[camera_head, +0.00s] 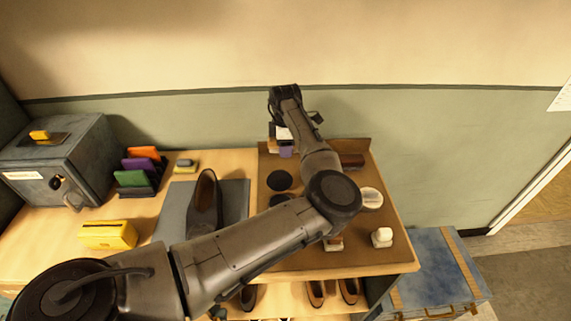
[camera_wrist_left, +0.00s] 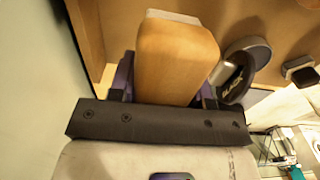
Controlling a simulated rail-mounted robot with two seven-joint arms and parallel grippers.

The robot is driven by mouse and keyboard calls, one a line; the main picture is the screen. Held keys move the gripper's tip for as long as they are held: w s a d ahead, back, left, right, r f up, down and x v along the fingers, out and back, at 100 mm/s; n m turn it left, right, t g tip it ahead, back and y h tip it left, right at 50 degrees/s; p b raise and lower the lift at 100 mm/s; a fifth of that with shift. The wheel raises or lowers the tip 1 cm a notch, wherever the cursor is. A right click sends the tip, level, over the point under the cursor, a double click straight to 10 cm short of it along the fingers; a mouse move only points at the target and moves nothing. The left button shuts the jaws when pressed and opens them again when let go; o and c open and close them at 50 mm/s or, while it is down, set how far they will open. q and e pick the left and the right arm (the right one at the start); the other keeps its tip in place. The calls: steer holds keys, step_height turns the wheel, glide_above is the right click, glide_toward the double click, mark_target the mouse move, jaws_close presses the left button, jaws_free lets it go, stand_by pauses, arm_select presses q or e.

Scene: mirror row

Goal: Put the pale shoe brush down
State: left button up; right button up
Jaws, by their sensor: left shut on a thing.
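The pale shoe brush (camera_wrist_left: 176,62) is in my left gripper (camera_wrist_left: 166,90), with a wooden body and a pale edge at its far end. The dark fingers with purplish inner parts close on both sides of it. In the head view my left gripper (camera_head: 285,142) is over the back left of the brown wooden tray (camera_head: 398,254), near the wall. The brush is mostly hidden there by my wrist. I cannot tell whether it touches the tray. My right gripper is not in view.
On the tray are black discs (camera_head: 280,180), a round white-topped tin (camera_head: 371,198), a white block-like item (camera_head: 382,237) and a dark brown item (camera_head: 352,160). A dark shoe (camera_head: 205,203) stands on a grey mat (camera_head: 238,193) to the left. My forearm crosses the tray's middle.

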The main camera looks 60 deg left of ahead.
mark_target(286, 169)
arm_select(q)
steer(key=shift+f, duration=2)
step_height(286, 169, down, 3)
steer(key=shift+p, duration=0.65)
steer(key=shift+f, duration=0.35)
steer(key=shift+f, duration=0.45)
steer(key=shift+f, duration=0.2)
steer(key=o, duration=0.4)
steer(key=shift+f, duration=0.1)
steer(key=o, duration=0.4)
steer(key=shift+w+a, duration=0.1)
steer(key=shift+o, duration=0.2)
